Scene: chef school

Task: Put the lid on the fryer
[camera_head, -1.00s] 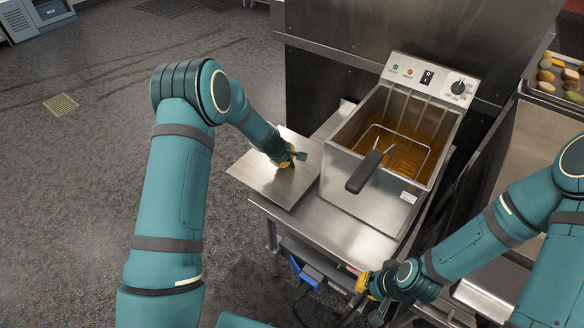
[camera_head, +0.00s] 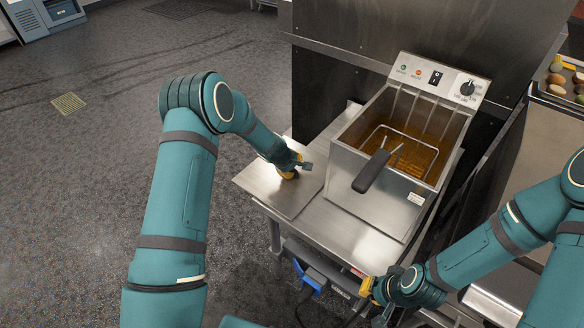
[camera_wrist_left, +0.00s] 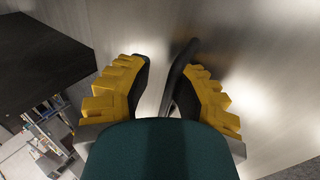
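The lid (camera_head: 268,188) is a flat, square metal sheet lying on the metal stand left of the fryer, its left corner reaching past the stand's edge. The fryer (camera_head: 382,192) is open on top, with brown oil and a wire basket inside. My left gripper (camera_head: 297,170) is low over the lid. In the left wrist view, its fingers (camera_wrist_left: 160,88) are apart with the lid's surface showing between them. A dark curved piece beside the right finger may be the lid's handle; I cannot tell. My right gripper (camera_head: 369,303) is open and empty at the stand's front.
The basket's black handle (camera_head: 371,172) sticks out over the fryer's front wall. A control panel (camera_head: 440,80) rises behind the fryer. A metal counter (camera_head: 545,140) with a food tray (camera_head: 566,78) is at the right. The stand's front strip (camera_head: 345,235) is bare.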

